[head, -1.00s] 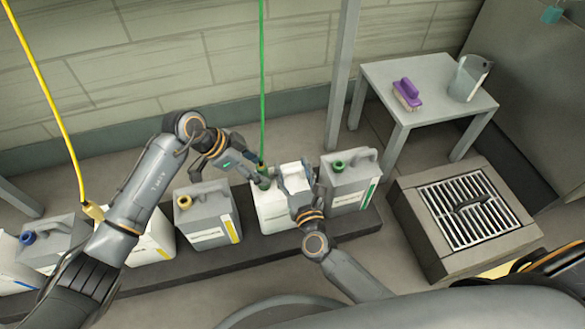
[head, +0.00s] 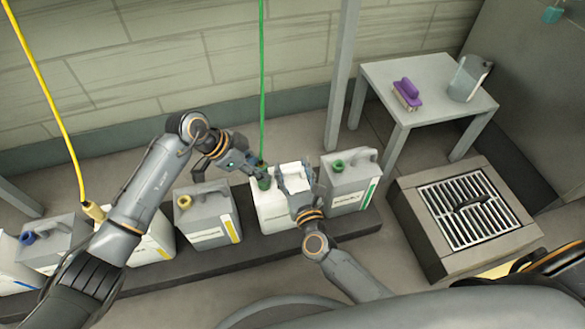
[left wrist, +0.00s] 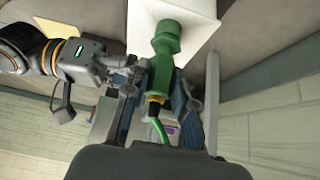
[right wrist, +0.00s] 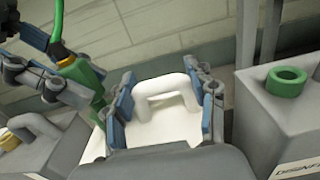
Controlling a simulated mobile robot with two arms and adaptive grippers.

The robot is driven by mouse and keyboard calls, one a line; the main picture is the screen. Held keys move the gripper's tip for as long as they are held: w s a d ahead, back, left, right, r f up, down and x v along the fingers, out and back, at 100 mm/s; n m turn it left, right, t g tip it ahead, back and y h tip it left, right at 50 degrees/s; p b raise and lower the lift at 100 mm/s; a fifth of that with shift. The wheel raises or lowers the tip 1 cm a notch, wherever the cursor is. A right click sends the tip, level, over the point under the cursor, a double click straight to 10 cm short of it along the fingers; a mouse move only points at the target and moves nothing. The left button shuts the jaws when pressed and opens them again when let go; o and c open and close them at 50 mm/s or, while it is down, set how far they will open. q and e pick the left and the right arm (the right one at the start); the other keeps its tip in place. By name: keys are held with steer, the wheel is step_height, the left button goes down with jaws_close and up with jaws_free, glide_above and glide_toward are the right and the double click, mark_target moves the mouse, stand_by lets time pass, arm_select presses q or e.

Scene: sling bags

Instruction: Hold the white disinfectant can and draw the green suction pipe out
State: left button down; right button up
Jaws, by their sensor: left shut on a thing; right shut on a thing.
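The white can (head: 270,212) stands upright on the dark low ledge, with its white handle visible in the right wrist view (right wrist: 165,92). My right gripper (head: 296,178) is shut on the can's top, its fingers on either side of the handle. The green suction pipe (head: 263,90) hangs from above as a thin hose down to a thicker green fitting (right wrist: 82,72) at the can's left corner. My left gripper (left wrist: 160,85) is shut around this fitting. The fitting's lower end meets the can top; I cannot tell how deep it sits.
A grey can with a green cap (head: 350,190) stands close on the right, and a grey can with a yellow cap (head: 208,218) on the left. A yellow hose (head: 50,100) hangs further left. A table (head: 430,75) and a floor grate (head: 468,212) are at the right.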

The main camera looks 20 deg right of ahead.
arm_select(q)
step_height(320, 180, up, 21)
steer(key=shift+r, duration=0.2)
stand_by(4.3)
stand_by(0.4)
step_height(320, 180, up, 4)
stand_by(0.5)
arm_select(e)
steer(key=o, duration=1.5)
steer(key=shift+s, duration=0.1)
steer(key=s, duration=1.1)
steer(key=shift+s, duration=0.4)
